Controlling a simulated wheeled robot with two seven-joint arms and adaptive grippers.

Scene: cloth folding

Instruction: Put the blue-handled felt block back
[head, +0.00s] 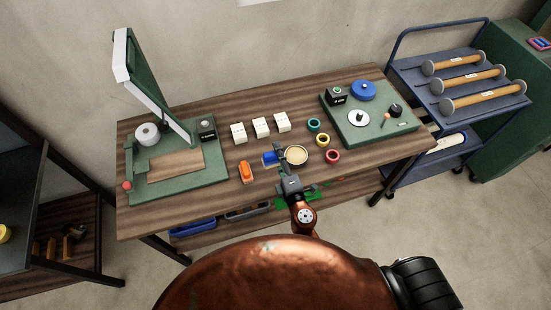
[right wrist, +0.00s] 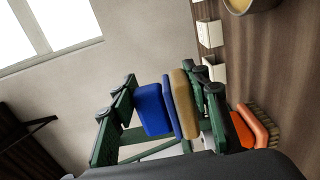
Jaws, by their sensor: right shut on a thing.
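The felt block has a blue handle and a tan felt side. In the head view the blue-handled felt block (head: 269,158) shows at the front middle of the wooden table. My right gripper (head: 280,156) is shut on it. In the right wrist view the blue handle (right wrist: 153,109) and the tan felt sit between the fingers of my right gripper (right wrist: 165,108). In the head view the block is just left of a round tin (head: 297,155); I cannot tell if it touches the table. My left gripper is not in view.
An orange-handled brush (head: 246,172) lies left of the block. Several white blocks (head: 261,128) stand behind. Coloured rings (head: 323,140) lie to the right. A green board (head: 372,137) with knobs is at the right, and a green stand (head: 208,184) with a tilted panel at the left.

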